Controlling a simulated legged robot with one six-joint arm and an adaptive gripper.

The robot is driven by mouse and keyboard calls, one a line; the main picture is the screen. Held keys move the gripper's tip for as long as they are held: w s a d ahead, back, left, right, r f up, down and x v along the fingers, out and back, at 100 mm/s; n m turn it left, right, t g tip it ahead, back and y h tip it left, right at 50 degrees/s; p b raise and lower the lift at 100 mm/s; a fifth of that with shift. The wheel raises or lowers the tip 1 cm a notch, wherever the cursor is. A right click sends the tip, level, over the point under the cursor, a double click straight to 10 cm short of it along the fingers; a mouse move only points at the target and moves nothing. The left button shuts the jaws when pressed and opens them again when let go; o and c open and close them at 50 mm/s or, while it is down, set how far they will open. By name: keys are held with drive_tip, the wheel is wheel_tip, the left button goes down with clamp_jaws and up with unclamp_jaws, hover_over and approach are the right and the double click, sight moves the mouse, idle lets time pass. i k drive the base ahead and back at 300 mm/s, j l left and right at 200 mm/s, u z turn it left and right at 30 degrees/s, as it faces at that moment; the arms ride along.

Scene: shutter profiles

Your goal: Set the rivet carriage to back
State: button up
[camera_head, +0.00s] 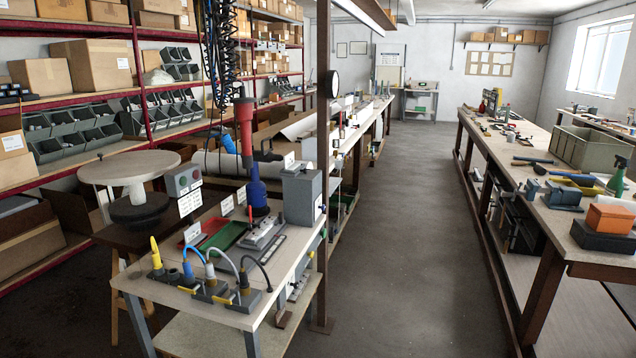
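A workbench (225,313) stands in the left foreground. A grey metal slide-like fixture (262,236) lies on it, right of a green tray (226,236); it may be the rivet carriage, but its labels are too small to read and I cannot tell its position. An upright red and blue tool (257,190) stands behind it. A tall grey box (301,197) stands close on its right. My gripper is not in view.
Several cabled plugs in holders (215,287) line the bench's front edge. A dark upright post (323,150) rises at its right side. The aisle floor (400,210) is clear, with a long bench (535,200) to the right.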

sight(302, 168)
drive_tip(key=i+l+u, duration=0.25)
drive_tip(key=i+l, duration=0.3)
drive_tip(key=i, duration=0.25)
drive_tip(key=i+l+u, duration=0.1)
drive_tip(key=i+l, duration=0.15)
drive_tip(key=i, duration=0.3)
drive_tip(key=i+l, duration=0.35)
drive_tip(key=i, duration=0.2)
drive_tip(key=i+l+u, duration=0.1)
drive_tip(key=i+l, duration=0.25)
drive_tip(key=i, duration=0.2)
drive_tip(key=i+l, duration=0.35)
drive_tip(key=i, duration=0.2)
drive_tip(key=j+u, duration=0.05)
